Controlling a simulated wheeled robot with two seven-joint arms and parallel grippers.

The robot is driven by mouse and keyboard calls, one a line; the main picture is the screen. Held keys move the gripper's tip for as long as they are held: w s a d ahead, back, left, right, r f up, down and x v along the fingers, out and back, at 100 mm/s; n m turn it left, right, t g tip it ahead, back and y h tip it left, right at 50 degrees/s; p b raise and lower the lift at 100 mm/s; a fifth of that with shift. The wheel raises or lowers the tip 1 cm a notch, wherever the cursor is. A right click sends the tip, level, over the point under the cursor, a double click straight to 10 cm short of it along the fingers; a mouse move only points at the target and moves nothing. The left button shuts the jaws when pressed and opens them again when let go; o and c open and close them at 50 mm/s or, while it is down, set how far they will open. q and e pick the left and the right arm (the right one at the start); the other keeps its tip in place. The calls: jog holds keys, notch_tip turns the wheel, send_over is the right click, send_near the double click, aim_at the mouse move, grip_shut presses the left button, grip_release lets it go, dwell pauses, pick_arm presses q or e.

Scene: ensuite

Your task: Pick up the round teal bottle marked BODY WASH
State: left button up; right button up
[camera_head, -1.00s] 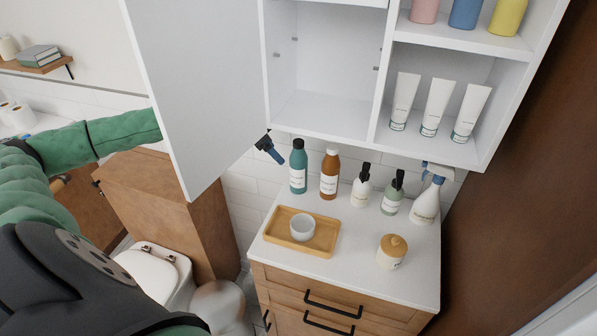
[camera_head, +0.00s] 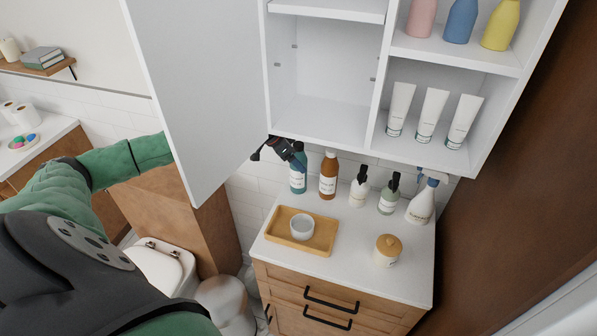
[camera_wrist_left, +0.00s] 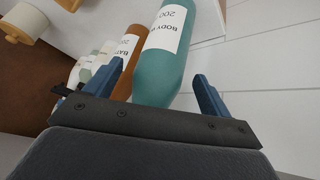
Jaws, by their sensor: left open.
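The round teal bottle marked BODY WASH (camera_head: 297,182) stands on the white counter by the tiled wall, its upper part hidden behind my left gripper (camera_head: 287,150). In the left wrist view the teal bottle (camera_wrist_left: 165,62) lies between the two blue fingers of my left gripper (camera_wrist_left: 162,88), which are open with space on both sides. The fingers do not appear to touch it. My right gripper is in neither current view.
A brown bottle (camera_head: 328,176) stands close to the right of the teal one, with several pump and spray bottles beyond. A wooden tray (camera_head: 275,232) with a cup is in front. The open cabinet door (camera_head: 205,90) and cabinet shelf hang close above.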

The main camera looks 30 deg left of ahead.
pick_arm(q)
jog(key=shift+w+f, duration=0.1)
jog(key=shift+f, duration=0.15)
pick_arm(e)
jog(key=shift+r, duration=0.15)
pick_arm(q)
jog(key=shift+d, duration=0.1)
grip_shut()
pick_arm(e)
jog(key=shift+a, duration=0.1)
